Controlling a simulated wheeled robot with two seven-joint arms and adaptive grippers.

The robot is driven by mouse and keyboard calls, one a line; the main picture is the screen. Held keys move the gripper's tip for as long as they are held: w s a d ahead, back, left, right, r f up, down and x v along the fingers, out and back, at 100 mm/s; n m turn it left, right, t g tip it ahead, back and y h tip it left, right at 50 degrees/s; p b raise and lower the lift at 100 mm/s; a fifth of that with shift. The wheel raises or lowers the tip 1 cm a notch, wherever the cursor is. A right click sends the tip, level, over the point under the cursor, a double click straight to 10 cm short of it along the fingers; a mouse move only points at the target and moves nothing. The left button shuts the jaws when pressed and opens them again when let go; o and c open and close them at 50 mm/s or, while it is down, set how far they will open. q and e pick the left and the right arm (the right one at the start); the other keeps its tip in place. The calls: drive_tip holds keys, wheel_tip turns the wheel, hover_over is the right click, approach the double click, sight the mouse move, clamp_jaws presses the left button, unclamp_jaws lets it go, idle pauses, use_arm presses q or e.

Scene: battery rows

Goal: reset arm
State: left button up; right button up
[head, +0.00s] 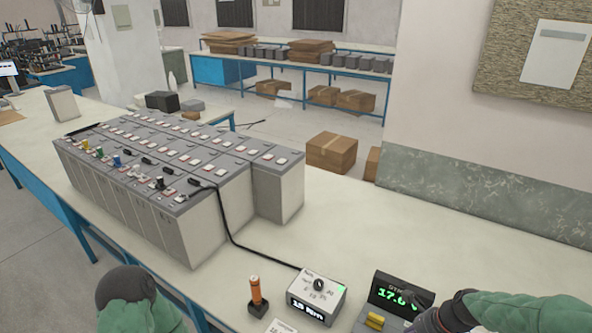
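The dark end of my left arm (125,286) shows at the bottom left, in front of the bench's near edge. Its fingertips cannot be made out. The dark end of my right arm (436,318) shows at the bottom right, overlapping the black digital display (397,293), which reads about 17.6. Its fingers cannot be made out clearly either, and I see nothing held. Rows of grey battery cells (182,232) stand upright on the bench, left of centre. Several coloured caps and black connectors sit on their tops.
The white bench (330,215) is clear right of the batteries. A dial box (318,290) reading 15 Nm has a black cable running to the batteries. An orange-and-black tool (257,294) stands upright beside it. Cardboard boxes (331,152) lie beyond the bench. A wall rises at right.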

drive_tip(key=s+a+f+n+g, duration=0.1)
drive_tip(key=s+a+f+n, duration=0.8)
drive_tip(key=f, duration=0.3)
drive_tip(key=s+a+f+n+g, duration=0.1)
drive_tip(key=s+a+f+n, duration=0.7)
drive_tip(key=a+f+n, duration=0.25)
wheel_tip(320, 180, down, 14)
drive_tip(key=w+b, duration=0.2)
drive_tip(key=b, duration=1.3)
drive_tip(key=shift+w+a, duration=0.15)
drive_tip(key=shift+a, duration=0.1)
